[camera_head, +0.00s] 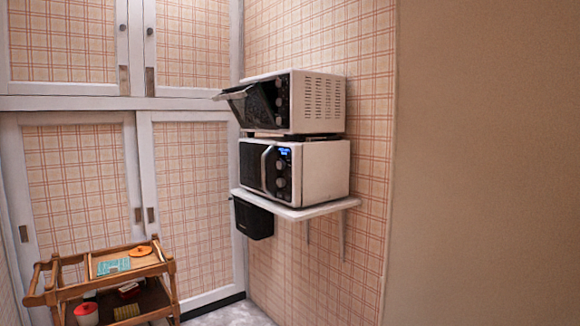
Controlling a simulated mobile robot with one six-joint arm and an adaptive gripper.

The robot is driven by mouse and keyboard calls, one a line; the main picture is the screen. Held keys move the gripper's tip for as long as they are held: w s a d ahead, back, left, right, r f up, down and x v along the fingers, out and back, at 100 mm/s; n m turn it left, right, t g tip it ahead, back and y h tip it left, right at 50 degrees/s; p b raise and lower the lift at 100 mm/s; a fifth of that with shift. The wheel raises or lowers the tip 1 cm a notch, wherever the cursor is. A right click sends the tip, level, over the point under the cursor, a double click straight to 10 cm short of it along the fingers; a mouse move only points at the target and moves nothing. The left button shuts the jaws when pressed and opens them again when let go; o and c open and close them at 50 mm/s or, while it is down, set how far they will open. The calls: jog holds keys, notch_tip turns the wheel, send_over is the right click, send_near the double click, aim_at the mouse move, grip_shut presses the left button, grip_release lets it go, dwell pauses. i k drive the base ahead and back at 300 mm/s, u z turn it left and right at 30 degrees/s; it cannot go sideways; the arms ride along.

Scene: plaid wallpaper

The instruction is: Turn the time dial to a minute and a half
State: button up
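Two white microwaves are stacked against the plaid wall. The upper microwave (318,102) has its door (258,105) swung open, and small dials (279,101) show on its front panel. The lower microwave (325,172) has its door shut, a vertical handle (266,167) and a lit blue display (284,153). Two round dials show below that display, an upper dial (281,166) and a lower dial (281,182). The dial markings are too small to read, and I cannot tell which dial sets the time. My gripper is not in view.
The lower microwave stands on a white wall shelf (310,211) with brackets below. A black box (253,220) hangs under the shelf's left end. A wooden cart (165,266) with small items stands at lower left, before plaid cupboards (192,200). A bare wall (490,160) fills the right.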

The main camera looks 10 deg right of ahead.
aim_at(281, 182)
jog(key=k, duration=1.3)
jog(key=u, duration=0.5)
jog(key=i, duration=2.15)
jog(key=z, duration=0.7)
